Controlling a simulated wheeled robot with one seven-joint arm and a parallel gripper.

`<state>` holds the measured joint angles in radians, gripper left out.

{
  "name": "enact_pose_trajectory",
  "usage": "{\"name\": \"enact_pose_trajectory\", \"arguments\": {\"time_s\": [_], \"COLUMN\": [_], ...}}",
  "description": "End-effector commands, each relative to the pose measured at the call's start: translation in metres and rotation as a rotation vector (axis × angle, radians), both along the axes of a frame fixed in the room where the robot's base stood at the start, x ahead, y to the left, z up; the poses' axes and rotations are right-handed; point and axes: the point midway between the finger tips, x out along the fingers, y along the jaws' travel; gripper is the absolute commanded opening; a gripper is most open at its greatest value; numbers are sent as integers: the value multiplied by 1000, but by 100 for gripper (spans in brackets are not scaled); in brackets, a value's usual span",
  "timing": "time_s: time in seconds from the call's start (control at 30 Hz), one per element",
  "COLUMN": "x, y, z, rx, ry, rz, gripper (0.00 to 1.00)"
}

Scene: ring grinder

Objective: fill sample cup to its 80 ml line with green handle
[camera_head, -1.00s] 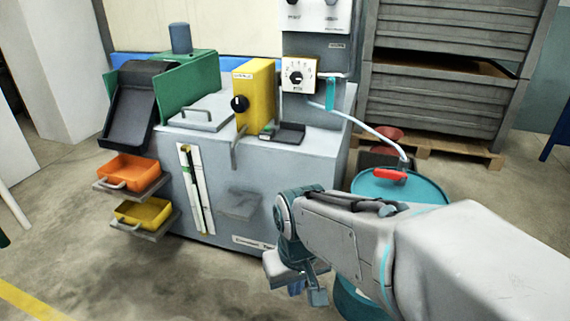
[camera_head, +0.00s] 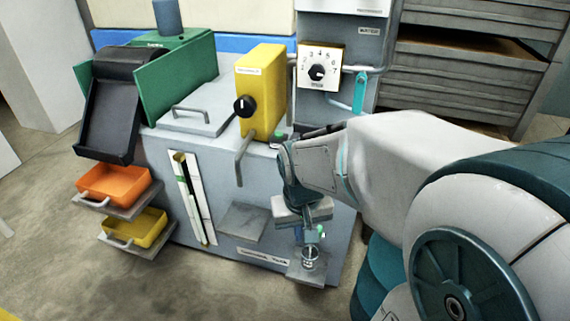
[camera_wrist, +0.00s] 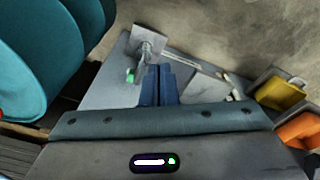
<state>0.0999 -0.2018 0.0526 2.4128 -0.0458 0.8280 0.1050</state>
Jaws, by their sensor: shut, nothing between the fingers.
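The clear sample cup (camera_head: 310,258) stands on a small grey shelf (camera_head: 304,276) low on the front right of the machine; it also shows, less clearly, in the wrist view (camera_wrist: 148,48). The green handle (camera_head: 321,231) is just above the cup, and it appears left of my fingers in the wrist view (camera_wrist: 130,76). My gripper (camera_head: 299,235) points down beside the handle, above the cup. Its blue fingers (camera_wrist: 160,70) are shut and empty, and seem apart from the handle. The cup's level and 80 ml line are too small to read.
A yellow box with a black knob (camera_head: 262,92) and a numbered dial (camera_head: 320,72) rise above the machine. A teal handle (camera_head: 361,92) hangs at right. Orange (camera_head: 114,182) and yellow (camera_head: 135,227) trays stick out at left. A teal drum (camera_wrist: 55,45) stands close by.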

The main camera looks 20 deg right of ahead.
Motion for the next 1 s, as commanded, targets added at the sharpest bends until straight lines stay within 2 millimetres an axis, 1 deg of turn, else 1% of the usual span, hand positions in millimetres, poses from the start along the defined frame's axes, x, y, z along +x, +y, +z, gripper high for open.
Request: {"name": "enact_pose_trajectory", "arguments": {"time_s": [0.03, 0.2, 0.3, 0.4, 0.5, 0.57, 0.77, 0.87, 1.0], "x": [16, 67, 91, 110, 122, 127, 134, 135, 138], "y": [-13, -54, -77, -95, -109, -115, -122, -122, -124], "z": [3, -11, -23, -36, -47, -52, -68, -82, -109], "rx": [-8, -18, -11, 2, 14, 20, 29, 29, 30], "ry": [7, 2, -5, -13, -21, -24, -29, -28, -27], "rz": [-53, -218, -303, -373, -422, -444, -471, -470, -469], "gripper": [0, 0, 0, 0, 0, 0, 0, 0, 0]}}
